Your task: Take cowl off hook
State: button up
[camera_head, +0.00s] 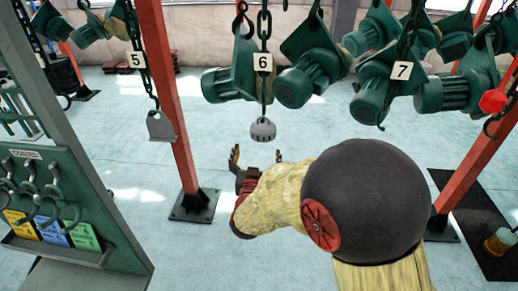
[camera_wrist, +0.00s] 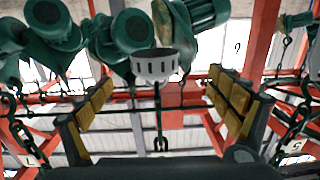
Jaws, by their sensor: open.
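The cowl (camera_head: 263,130) is a small grey slotted cap. It hangs at the lower end of the chain under the number 6 sign (camera_head: 263,62) in the head view. The hook that bears it cannot be made out. In the wrist view the cowl (camera_wrist: 152,66) is near the upper middle, beyond the fingertips and roughly between the two fingers. My gripper (camera_head: 256,158) is below the cowl in the head view, fingers pointing up and spread. In the wrist view my gripper (camera_wrist: 158,88) has its yellow-padded fingers wide apart, with nothing between them.
Green hoist motors (camera_head: 300,80) hang around and above the cowl. A grey plate (camera_head: 160,126) hangs on chain 5, and an empty-looking hook hangs under sign 7 (camera_head: 402,71). Red posts (camera_head: 170,110) stand on both sides. A green rack (camera_head: 75,195) with shackles is at left.

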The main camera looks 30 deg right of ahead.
aim_at(263, 133)
jog(key=shift+s+d+x, duration=0.1)
jog(key=shift+d+x, duration=0.05)
jog(key=shift+x, duration=1.7)
jog(key=shift+s+d+x, duration=0.1)
jog(key=shift+d+x, duration=0.05)
jog(key=shift+x, duration=1.65)
jog(key=shift+s+d+x, duration=0.1)
jog(key=shift+d+x, duration=0.05)
jog(key=shift+x, duration=1.7)
jog(key=shift+r, duration=0.15)
jog(key=c, duration=0.4)
jog(key=c, duration=1.1)
